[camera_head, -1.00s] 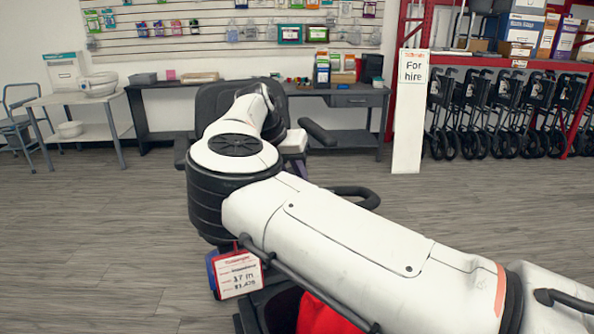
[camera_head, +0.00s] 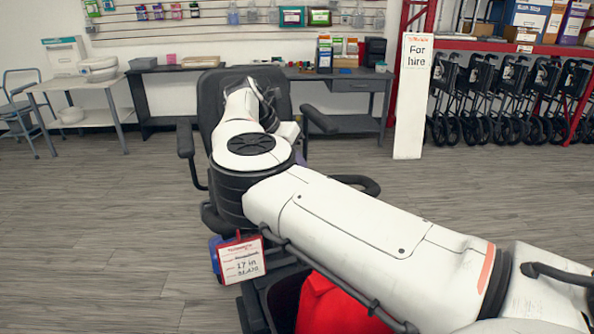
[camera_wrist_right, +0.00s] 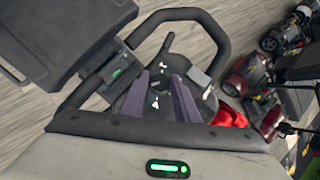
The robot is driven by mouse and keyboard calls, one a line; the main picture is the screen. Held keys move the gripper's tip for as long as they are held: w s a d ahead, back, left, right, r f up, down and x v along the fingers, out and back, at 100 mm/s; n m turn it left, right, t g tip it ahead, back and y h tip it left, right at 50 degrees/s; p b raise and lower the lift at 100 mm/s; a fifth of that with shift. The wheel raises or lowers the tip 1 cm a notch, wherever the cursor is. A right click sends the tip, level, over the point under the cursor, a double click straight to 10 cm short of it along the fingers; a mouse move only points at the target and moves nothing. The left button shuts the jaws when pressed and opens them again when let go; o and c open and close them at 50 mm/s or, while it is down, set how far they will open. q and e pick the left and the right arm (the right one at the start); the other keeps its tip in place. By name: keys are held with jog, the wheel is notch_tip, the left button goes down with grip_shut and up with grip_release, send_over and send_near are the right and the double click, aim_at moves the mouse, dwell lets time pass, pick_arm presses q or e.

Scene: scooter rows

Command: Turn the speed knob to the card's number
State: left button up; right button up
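My left gripper is not in view.
The black scooter seat (camera_head: 210,95) stands beyond my right arm. A red cloth-like thing (camera_head: 335,305) lies in the basket. A "For hire" sign (camera_head: 411,95) and folded walkers (camera_head: 500,100) stand at the back right. The floor on the left is clear.

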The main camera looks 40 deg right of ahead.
jog(key=o, duration=0.3)
jog(key=shift+r, duration=0.1)
jog(key=v, duration=1)
jog(key=shift+a, duration=0.1)
